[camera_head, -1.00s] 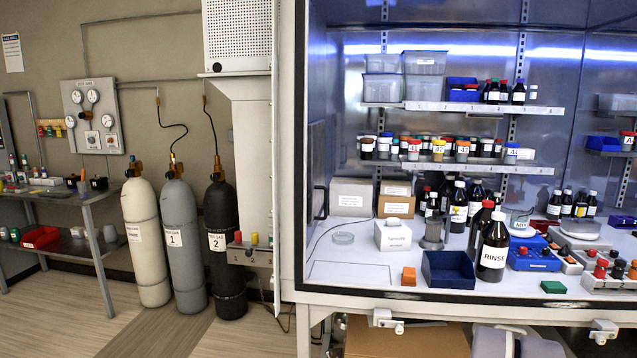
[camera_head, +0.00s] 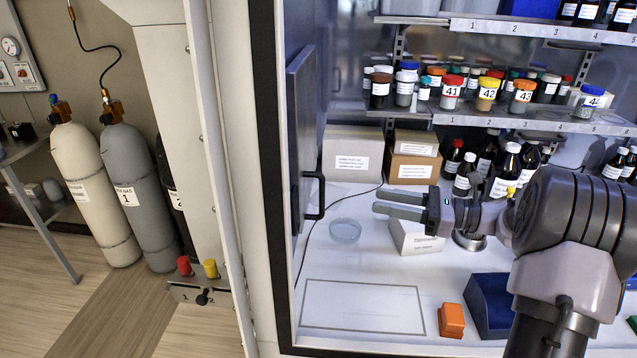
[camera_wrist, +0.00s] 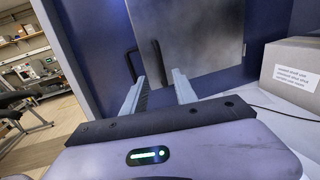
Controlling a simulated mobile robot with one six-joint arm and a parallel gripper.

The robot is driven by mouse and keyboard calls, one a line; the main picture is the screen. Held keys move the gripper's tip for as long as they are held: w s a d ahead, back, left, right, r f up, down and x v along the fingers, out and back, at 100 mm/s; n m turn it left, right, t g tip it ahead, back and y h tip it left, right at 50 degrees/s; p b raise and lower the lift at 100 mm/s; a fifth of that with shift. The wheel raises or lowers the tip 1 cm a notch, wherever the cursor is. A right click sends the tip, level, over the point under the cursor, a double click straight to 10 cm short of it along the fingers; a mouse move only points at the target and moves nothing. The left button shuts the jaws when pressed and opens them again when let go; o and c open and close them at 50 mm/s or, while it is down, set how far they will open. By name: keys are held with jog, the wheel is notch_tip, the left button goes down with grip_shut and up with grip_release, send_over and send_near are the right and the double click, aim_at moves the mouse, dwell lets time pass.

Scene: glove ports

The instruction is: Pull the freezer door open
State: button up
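The grey freezer door (camera_head: 300,120) is set in the left wall of the cabinet and looks shut. Its black bar handle (camera_head: 321,195) stands out toward the inside. In the wrist view the door (camera_wrist: 205,45) is ahead. Its dark handle (camera_wrist: 157,62) shows just beyond the fingertips, with a second dark bar left of it that may be a reflection. My gripper (camera_head: 376,201) is open and empty, its fingers pointing left at the handle with a gap between. In the wrist view my gripper (camera_wrist: 157,80) has its two fingers apart, with nothing visible between them.
A clear dish (camera_head: 345,230) lies below the fingers, and a white box (camera_head: 413,238) stands under the wrist. Cardboard boxes (camera_head: 350,155) stand behind. An orange block (camera_head: 452,320) and blue bin (camera_head: 488,300) are in front. A marked rectangle of counter (camera_head: 362,307) is clear.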

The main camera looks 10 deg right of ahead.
jog(key=b, duration=0.3)
send_over(322, 212)
jog(key=d, duration=0.1)
jog(key=shift+w+a+f, duration=0.1)
jog(key=shift+w+a, duration=0.25)
jog(key=shift+a, duration=0.15)
grip_shut()
dwell(0.7)
